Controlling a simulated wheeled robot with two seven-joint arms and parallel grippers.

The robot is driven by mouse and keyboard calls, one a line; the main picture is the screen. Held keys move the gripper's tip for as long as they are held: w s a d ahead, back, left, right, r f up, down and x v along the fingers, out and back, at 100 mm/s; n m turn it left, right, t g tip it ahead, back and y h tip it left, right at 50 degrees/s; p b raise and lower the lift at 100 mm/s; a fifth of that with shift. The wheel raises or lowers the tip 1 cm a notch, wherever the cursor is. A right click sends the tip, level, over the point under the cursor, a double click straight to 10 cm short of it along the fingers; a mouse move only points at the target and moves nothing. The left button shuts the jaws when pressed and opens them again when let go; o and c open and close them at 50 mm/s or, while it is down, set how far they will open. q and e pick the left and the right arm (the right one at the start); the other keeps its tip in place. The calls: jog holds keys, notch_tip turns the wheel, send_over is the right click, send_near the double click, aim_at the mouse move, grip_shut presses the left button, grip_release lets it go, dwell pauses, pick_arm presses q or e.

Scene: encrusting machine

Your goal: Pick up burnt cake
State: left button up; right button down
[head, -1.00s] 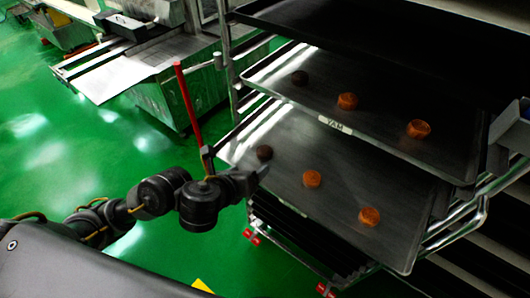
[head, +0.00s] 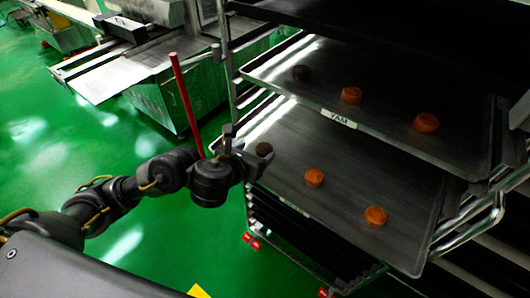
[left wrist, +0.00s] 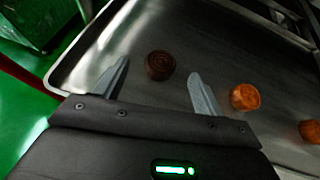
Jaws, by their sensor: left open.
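A dark burnt cake (head: 264,149) lies on the lower tray (head: 290,215), near its left edge. In the left wrist view the burnt cake (left wrist: 160,65) is just beyond and between the fingertips, with nothing touching it that I can see. My left gripper (head: 240,140) is at the tray's left edge beside this cake. It is open and empty, its two fingers apart in the left wrist view (left wrist: 158,82). A second dark cake (head: 301,73) lies on the upper tray (head: 400,140). My right gripper is not in view.
Orange-brown cakes lie on the lower tray (head: 314,177) and the upper tray (head: 351,95). The upper tray, marked YAM, overhangs the back of the lower one. The rack's metal post (head: 229,60) stands behind my gripper. Green floor (head: 60,160) is open at left.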

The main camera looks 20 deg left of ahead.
aim_at(263, 149)
pick_arm(q)
jog(key=b+x, duration=0.1)
jog(key=x, duration=0.1)
jog(key=b+x, duration=0.2)
jog(key=shift+d+f, duration=0.2)
jog(key=shift+f, duration=0.3)
jog(key=shift+w+f, duration=0.1)
jog(key=shift+w, duration=0.25)
jog(key=c, duration=0.9)
jog(key=shift+c, duration=0.9)
jog(key=shift+r, duration=0.25)
